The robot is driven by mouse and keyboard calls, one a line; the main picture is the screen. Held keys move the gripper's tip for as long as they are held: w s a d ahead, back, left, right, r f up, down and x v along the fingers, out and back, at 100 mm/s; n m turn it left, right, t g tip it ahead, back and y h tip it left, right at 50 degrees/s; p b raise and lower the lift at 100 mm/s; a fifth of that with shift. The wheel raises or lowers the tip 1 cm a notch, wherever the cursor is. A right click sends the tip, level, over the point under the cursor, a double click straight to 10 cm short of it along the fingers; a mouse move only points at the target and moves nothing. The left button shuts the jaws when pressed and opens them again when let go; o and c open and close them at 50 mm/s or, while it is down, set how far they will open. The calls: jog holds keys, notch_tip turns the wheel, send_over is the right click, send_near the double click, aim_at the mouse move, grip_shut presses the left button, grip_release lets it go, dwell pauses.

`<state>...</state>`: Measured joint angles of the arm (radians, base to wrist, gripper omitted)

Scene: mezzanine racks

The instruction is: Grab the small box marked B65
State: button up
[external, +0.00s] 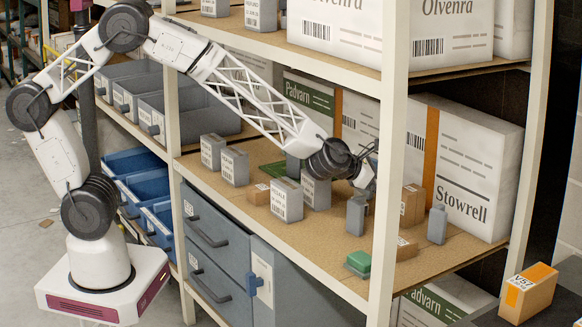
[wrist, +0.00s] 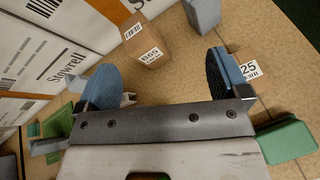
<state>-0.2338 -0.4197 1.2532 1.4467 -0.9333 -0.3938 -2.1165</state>
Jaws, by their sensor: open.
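The small brown box marked B65 (wrist: 146,44) lies on the shelf ahead of my gripper (wrist: 162,70) in the wrist view. Its label reads B65, and a second white label shows on another face. My gripper has two blue-padded fingers spread wide, with nothing between them. The box appears beyond the fingertips, nearer the left finger, and no contact shows. In the external view a brown box (external: 411,205), apparently the same one, stands right of my gripper (external: 370,160); its marking is not readable there.
Another small brown box marked 25 (wrist: 247,68) is close beside the right finger. A green item (wrist: 288,140) lies at right. A grey-blue container (wrist: 203,14) stands beyond. Large Stowrell cartons (external: 460,165) line the back. A rack post (external: 391,150) stands in front of the shelf.

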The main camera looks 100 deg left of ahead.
aim_at(408, 196)
jog(key=a+f+n+g+y, duration=0.1)
jog(key=a+f+n+y, duration=0.1)
jog(key=a+f+n, duration=0.3)
jog(key=shift+f+n+y, duration=0.3)
jog(key=shift+f, duration=0.15)
jog(key=shift+a, duration=0.15)
jog(key=x, duration=0.6)
jog(key=shift+a+f, duration=0.2)
jog(key=shift+f, duration=0.05)
jog(key=shift+w+a, duration=0.1)
jog(key=shift+w, duration=0.15)
jog(key=shift+x, duration=2.45)
jog(key=shift+s+f, duration=0.1)
jog(key=shift+f, duration=0.05)
jog(key=c, duration=1.1)
